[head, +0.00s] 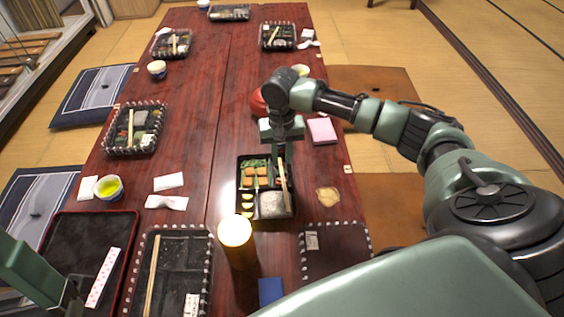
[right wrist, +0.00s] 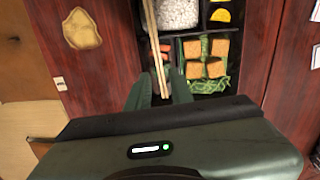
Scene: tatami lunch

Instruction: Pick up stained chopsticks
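A pair of light wooden chopsticks (head: 283,187) lies along the right side of a filled black bento box (head: 239,197). No stain can be made out. The chopsticks also show in the right wrist view (right wrist: 154,42), running down between my fingers. My right gripper (head: 282,156) is over the far end of the box, pointing down. In the right wrist view its fingers (right wrist: 160,88) are apart, one on each side of the chopsticks' ends, with gaps visible. My left gripper (head: 72,298) is partly in view at the lower left; its fingers are unclear.
Another box (head: 185,308) with chopsticks (head: 152,275) is at the near left. A stained napkin (head: 327,199) and a pink cloth (head: 322,131) lie to the right. A red round object (head: 257,103) is behind the gripper.

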